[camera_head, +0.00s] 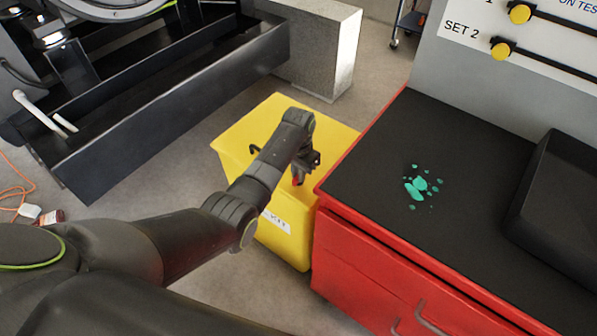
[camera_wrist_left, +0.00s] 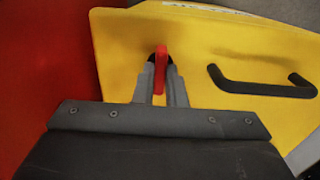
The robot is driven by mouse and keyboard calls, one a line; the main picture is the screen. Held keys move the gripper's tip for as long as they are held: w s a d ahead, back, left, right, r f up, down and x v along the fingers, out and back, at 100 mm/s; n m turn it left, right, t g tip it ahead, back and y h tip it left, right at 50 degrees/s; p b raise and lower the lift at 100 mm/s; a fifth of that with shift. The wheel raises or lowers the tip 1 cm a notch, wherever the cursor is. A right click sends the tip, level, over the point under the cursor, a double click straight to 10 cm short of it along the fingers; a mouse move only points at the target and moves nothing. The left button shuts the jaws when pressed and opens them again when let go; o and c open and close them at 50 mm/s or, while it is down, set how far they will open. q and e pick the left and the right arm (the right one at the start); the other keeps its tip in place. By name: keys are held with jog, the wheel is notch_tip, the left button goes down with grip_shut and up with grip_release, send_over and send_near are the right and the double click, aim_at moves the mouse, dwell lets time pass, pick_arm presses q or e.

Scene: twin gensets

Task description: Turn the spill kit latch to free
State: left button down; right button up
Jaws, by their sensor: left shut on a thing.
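The spill kit (camera_head: 270,125) is a yellow box with a yellow lid, standing on the floor beside the red cabinet in the head view. Its latch (camera_wrist_left: 160,70) is a red lever on a dark round pivot, seen in the left wrist view on the yellow surface. My left gripper (camera_wrist_left: 161,88) is shut on the red latch, one grey finger on each side of it. In the head view my left gripper (camera_head: 300,178) is at the box's right side, with a little red showing at its tip. My right gripper is not in view.
A black handle (camera_wrist_left: 262,87) is on the yellow lid, right of the latch. The red cabinet (camera_head: 365,265) with a black top stands close against the box's right side. Green splashes (camera_head: 418,186) lie on that top. A dark metal frame (camera_head: 150,115) is at the left.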

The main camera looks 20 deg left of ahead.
pick_arm(q)
jog(key=shift+r+n+p, duration=0.25)
jog(key=shift+n+p, duration=0.65)
jog(key=shift+p, duration=0.15)
jog(key=shift+n+p, duration=0.7)
jog(key=shift+n, duration=0.1)
jog(key=n+p, duration=0.2)
jog(key=n, duration=0.2)
jog(key=shift+f+p, duration=0.1)
jog(key=shift+p, duration=0.2)
jog(key=n+p, duration=0.1)
jog(key=n, duration=0.4)
jog(key=shift+n+p, duration=0.35)
jog(key=shift+n, duration=0.05)
jog(key=shift+w+n+p, duration=0.1)
jog(key=shift+n+p, duration=0.25)
jog(key=shift+n, duration=1.95)
jog(key=shift+f, duration=0.1)
jog(key=c, duration=1.5)
grip_release()
